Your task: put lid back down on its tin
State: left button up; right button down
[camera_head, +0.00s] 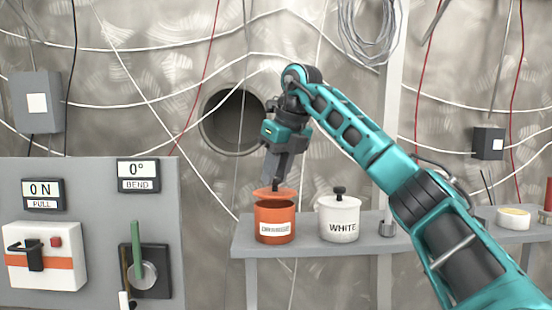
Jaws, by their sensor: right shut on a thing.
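An orange tin (274,223) with a white label stands upright on the grey shelf, left of the white tin. Its orange lid (264,194) is at the tin's mouth, slightly tilted and a little off to the left. My right gripper (277,181) points down above the tin and is shut on the lid's knob. Whether the lid touches the rim all round I cannot tell. A white tin (338,222) marked WHITE stands beside it with its lid (338,200) and dark knob on. My left gripper is not in view.
A grey panel (90,190) with gauges and a green lever (136,252) stands at left. Cables hang on the steel wall.

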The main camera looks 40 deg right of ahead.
jog(key=shift+f, duration=0.55)
jog(key=shift+f+b, duration=0.35)
jog(key=shift+f, duration=0.25)
jog(key=c, duration=0.8)
grip_release()
jog(key=shift+r, duration=0.1)
jog(key=v, duration=1.2)
jog(key=shift+s+r+p, duration=0.15)
jog(key=shift+r+p, duration=0.2)
jog(key=shift+r, duration=0.05)
